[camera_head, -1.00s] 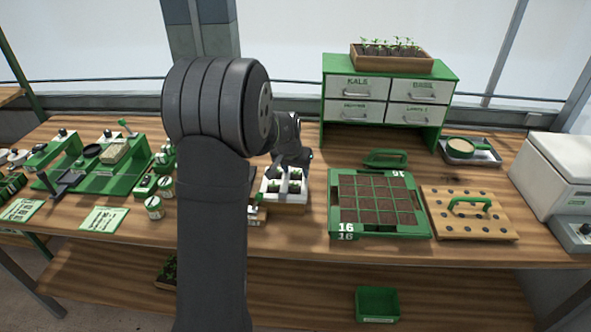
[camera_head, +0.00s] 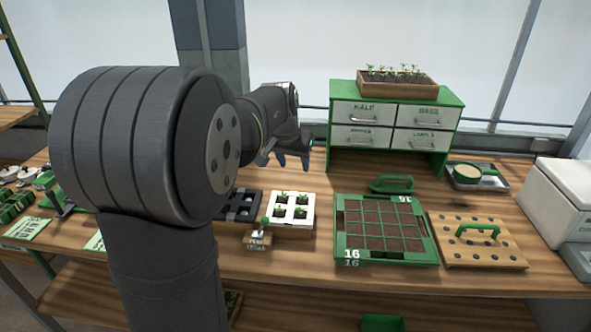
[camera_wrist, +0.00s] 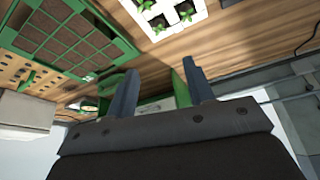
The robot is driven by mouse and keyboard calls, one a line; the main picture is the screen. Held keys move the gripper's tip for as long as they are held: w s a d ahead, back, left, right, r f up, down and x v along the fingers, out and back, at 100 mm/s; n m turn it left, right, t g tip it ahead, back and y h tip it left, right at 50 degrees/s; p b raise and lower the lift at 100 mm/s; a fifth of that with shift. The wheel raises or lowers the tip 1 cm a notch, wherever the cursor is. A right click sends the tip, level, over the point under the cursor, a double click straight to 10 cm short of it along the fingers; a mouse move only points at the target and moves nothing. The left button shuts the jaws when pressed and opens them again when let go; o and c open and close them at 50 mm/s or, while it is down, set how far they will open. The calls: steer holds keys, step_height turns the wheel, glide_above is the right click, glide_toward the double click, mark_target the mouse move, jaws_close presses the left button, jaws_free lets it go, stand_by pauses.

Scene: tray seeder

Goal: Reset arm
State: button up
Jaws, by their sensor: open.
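My gripper (camera_head: 292,158) is raised above the bench at the middle of the head view, left of the drawer cabinet. In the wrist view its two blue-grey fingers (camera_wrist: 160,92) stand apart with nothing between them. A white tray with green seedlings (camera_head: 291,211) sits on the bench below my gripper. A green seed tray marked 16 (camera_head: 352,256), with soil-filled cells, lies to the right, apart from my gripper. My own arm hides much of the left bench.
A cabinet with white drawers (camera_head: 362,113) stands at the back, bearing a wooden box of seedlings (camera_head: 397,86). A wooden dibber board (camera_head: 505,255) lies at right, near a white machine (camera_head: 562,190). A black tray (camera_head: 241,205) is left of the seedlings. Air above the bench front is free.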

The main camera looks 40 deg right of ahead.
mark_target(303, 199)
steer(key=shift+r, duration=0.1)
stand_by(0.4)
steer(key=x, duration=1.7)
steer(key=shift+f, duration=0.25)
steer(key=shift+r, duration=0.3)
steer(key=shift+a, duration=0.1)
